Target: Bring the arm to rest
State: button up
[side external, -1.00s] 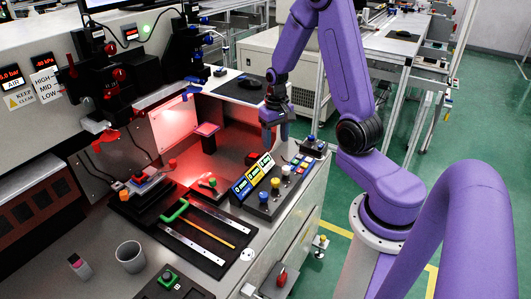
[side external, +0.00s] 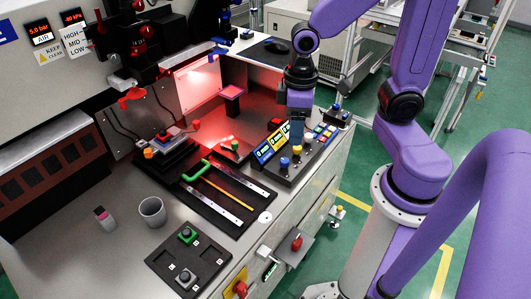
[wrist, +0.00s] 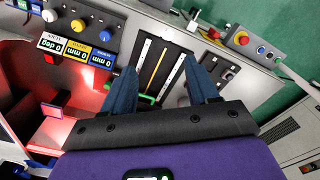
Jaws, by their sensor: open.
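My gripper (side external: 297,130) hangs from my purple arm with its fingers pointing down, over or just behind the control box (side external: 318,158) in the side view; I cannot tell the exact gap. In the wrist view my gripper (wrist: 162,88) has its two blue-grey fingers spread wide with nothing held between them. The dark tray with scale strips (wrist: 157,69) shows beyond and between the fingers. The control box with knobs and readouts (wrist: 95,22) is at the upper left of the wrist view.
A green handle (side external: 194,172), a grey cup (side external: 152,211) and a dark button panel (side external: 188,258) are on the bench. Camera mounts (side external: 130,45) overhang the back left.

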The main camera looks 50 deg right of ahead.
jog(key=s+a+r+n, duration=0.2)
jog(key=s+n, duration=0.4)
jog(key=s, duration=0.5)
jog(key=shift+a+r, duration=0.15)
jog(key=shift+r, duration=0.25)
dwell(1.2)
